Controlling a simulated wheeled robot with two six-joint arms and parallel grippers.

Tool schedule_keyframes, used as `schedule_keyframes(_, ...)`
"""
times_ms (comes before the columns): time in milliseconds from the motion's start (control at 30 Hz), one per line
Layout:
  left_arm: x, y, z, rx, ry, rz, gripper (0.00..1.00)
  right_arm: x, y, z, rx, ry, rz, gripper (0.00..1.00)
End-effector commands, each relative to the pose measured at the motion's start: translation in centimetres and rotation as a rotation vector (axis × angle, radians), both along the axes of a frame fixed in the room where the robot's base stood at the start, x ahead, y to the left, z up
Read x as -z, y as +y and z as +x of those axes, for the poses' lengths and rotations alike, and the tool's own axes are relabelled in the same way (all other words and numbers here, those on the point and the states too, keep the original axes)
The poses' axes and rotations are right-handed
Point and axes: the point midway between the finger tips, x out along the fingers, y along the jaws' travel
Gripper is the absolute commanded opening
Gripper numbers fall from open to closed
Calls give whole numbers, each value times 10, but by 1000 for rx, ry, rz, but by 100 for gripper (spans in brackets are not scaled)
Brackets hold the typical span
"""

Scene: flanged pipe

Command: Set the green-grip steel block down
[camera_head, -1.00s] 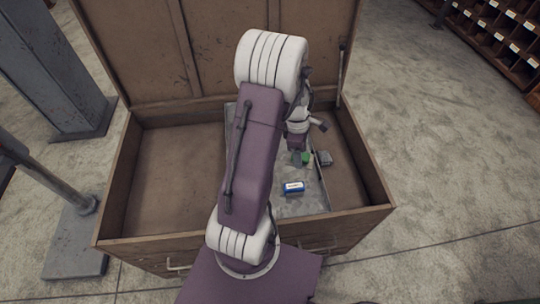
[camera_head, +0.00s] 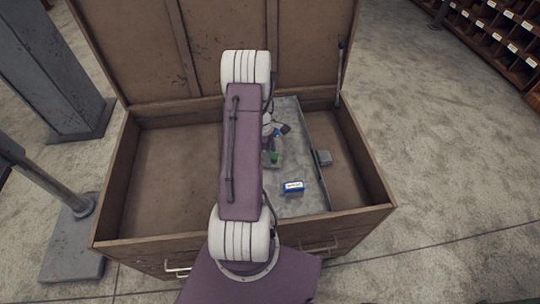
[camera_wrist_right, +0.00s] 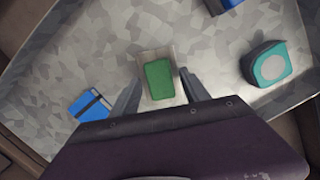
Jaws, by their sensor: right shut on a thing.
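The green-grip steel block (camera_head: 274,157) shows partly in the head view, beside my forearm and over the grey metal tray (camera_head: 309,150). In the right wrist view the block has a green top (camera_wrist_right: 159,80) with pale steel showing around it. My right gripper (camera_wrist_right: 160,92) has one finger on each side of the block and is shut on it. In the head view my arm hides most of this gripper. I cannot tell whether the block touches the tray. My left gripper is not in view.
A blue box with a white label (camera_head: 293,187) lies on the tray. The wrist view shows a blue banded item (camera_wrist_right: 90,105) and a teal round-faced item (camera_wrist_right: 268,64). The wooden chest's left side (camera_head: 170,180) is clear.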

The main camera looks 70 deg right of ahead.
Motion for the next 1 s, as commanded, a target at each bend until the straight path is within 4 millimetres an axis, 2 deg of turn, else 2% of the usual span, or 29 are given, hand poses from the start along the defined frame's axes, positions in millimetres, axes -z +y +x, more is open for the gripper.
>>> schedule_keyframes(67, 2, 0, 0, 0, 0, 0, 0, 12, 0, 0, -1, 0, 0, 0)
schedule_keyframes(400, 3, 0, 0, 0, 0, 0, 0, 15, 0, 0, 0, 0, -2, 0)
schedule_keyframes(433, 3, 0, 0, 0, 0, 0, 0, 14, 0, 0, 0, 0, -1, 62)
schedule_keyframes(500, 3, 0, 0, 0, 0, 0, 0, 14, 0, 0, 0, 0, -1, 76)
schedule_keyframes(800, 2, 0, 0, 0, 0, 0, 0, 12, 0, 0, 0, 0, -2, 76)
schedule_keyframes(867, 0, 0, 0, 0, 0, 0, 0, 6, -1, 0, 0, -1, -3, 76)
schedule_keyframes(1000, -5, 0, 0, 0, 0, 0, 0, -26, -1, 5, -2, -2, -7, 76)
